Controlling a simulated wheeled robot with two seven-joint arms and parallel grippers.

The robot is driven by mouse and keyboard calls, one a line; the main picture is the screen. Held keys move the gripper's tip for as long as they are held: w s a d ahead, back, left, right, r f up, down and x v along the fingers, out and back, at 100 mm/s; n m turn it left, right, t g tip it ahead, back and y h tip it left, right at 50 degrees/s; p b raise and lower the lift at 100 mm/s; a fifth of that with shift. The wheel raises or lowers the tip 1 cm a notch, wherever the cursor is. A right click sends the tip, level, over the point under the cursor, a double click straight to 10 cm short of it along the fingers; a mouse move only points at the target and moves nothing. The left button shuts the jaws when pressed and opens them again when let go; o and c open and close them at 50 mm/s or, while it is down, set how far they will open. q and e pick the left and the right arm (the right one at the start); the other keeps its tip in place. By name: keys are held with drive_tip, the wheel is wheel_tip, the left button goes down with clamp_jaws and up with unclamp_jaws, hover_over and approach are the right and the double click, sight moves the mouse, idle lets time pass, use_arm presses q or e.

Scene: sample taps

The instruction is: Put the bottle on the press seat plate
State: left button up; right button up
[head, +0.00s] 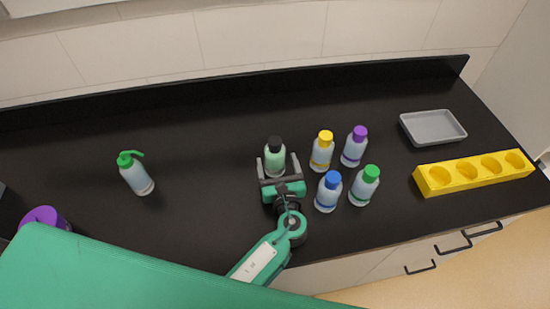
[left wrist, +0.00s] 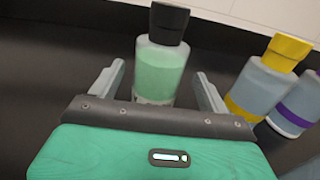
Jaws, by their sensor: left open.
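The black-capped bottle of pale green liquid (head: 275,157) stands upright on the black counter, near its middle. In the left wrist view the same bottle (left wrist: 161,66) stands between the fingers, with a visible gap on each side. My left gripper (head: 277,163) is open around it, one finger to its left and one to its right. My right gripper is not in view. I cannot make out a press seat plate in either view.
Close right of the gripper stand yellow-capped (head: 321,154), purple-capped (head: 354,148), blue-capped (head: 328,193) and green-capped (head: 364,187) bottles. A green pump bottle (head: 137,176) stands left. A grey tray (head: 432,127) and yellow holed rack (head: 435,187) are right.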

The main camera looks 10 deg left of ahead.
sight(274, 154)
use_arm(q)
drive_tip(key=p+x, duration=0.1)
drive_tip(key=x, duration=0.3)
drive_tip(key=shift+a+p, duration=0.1)
drive_tip(key=shift+p, duration=0.2)
drive_tip(key=shift+w+a+f, duration=0.1)
drive_tip(key=shift+w+a, duration=0.05)
drive_tip(key=shift+w, duration=0.1)
drive_tip(key=shift+c, duration=0.2)
drive_tip(key=c, duration=1.1)
drive_tip(key=shift+c, duration=0.9)
